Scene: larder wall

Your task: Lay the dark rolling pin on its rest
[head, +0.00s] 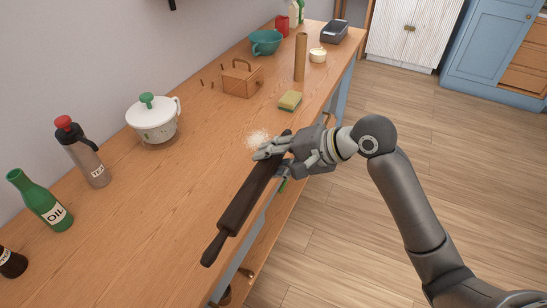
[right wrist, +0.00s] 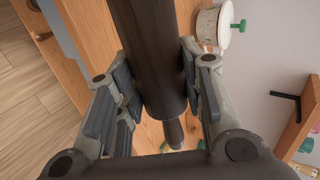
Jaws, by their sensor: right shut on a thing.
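The dark rolling pin (head: 245,203) is held lengthwise along the front edge of the wooden counter, with its near handle toward the bottom of the head view. My right gripper (head: 270,152) is shut on it near its far end. In the right wrist view the pin (right wrist: 152,50) runs between the two fingers of my right gripper (right wrist: 157,85). Several small upright pegs (head: 212,88) stand on the counter by the wall; I cannot tell for sure that they are the rest. My left gripper is not in view.
White powder (head: 257,138) lies beside my gripper, with a sponge (head: 290,100) beyond. A wooden box (head: 242,80), a lidded white pot (head: 153,122), a grey bottle (head: 84,155) and a green oil bottle (head: 42,203) stand toward the wall. The counter's middle (head: 150,215) is clear.

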